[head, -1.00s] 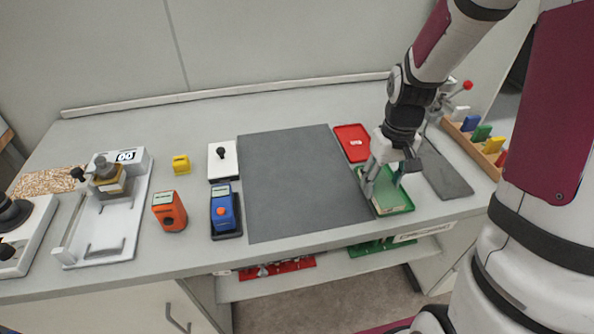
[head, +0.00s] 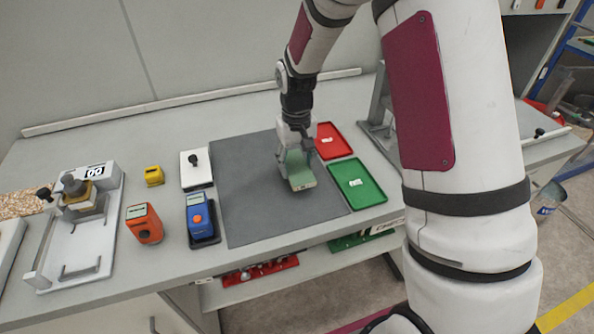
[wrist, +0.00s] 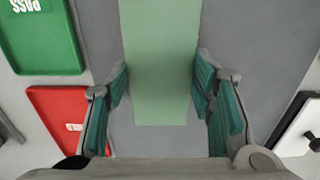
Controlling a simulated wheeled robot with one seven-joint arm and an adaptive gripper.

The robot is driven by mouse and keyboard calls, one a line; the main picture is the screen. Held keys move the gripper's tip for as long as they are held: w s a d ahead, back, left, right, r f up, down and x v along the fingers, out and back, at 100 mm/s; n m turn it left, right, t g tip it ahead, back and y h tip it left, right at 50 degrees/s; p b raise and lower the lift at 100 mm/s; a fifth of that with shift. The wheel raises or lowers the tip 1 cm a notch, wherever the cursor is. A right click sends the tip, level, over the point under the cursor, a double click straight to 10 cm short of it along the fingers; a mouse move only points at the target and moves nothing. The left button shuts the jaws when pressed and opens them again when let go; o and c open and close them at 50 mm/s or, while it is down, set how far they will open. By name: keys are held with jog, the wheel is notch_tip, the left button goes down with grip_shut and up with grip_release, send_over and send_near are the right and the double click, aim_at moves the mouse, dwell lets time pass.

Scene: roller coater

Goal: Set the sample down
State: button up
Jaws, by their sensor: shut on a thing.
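The sample, a pale green flat panel (head: 301,179), is held between the fingers of my gripper (head: 298,160), over the right part of the dark grey mat (head: 250,205). In the wrist view the panel (wrist: 160,60) runs lengthwise away from the palm, with the teal-padded fingers of my gripper (wrist: 161,90) on both its sides. I cannot tell whether the panel touches the mat. The green tray (head: 370,193) right of the mat holds no panel, only a white label.
A red tray (head: 331,141) lies behind the green tray. Left of the mat stand a blue device (head: 200,214), an orange device (head: 145,224), a white block with a black knob (head: 196,170) and a yellow block (head: 154,176). The mat's left and front areas are clear.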

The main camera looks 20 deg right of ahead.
aim_at(297, 166)
jog(key=shift+f, duration=1.55)
jog(key=shift+f, duration=0.15)
jog(key=o, duration=1.1)
jog(key=shift+o, duration=0.2)
notch_tip(297, 166, up, 12)
jog(key=r, duration=0.1)
jog(key=s+r+t, duration=0.2)
jog(key=s+r, duration=1)
jog(key=s+r+t, duration=0.2)
jog(key=s+t, duration=0.1)
jog(key=s, duration=1.1)
jog(key=shift+s+d+r+b, duration=0.2)
jog(key=shift+r+b, duration=0.1)
jog(key=shift+b, duration=0.1)
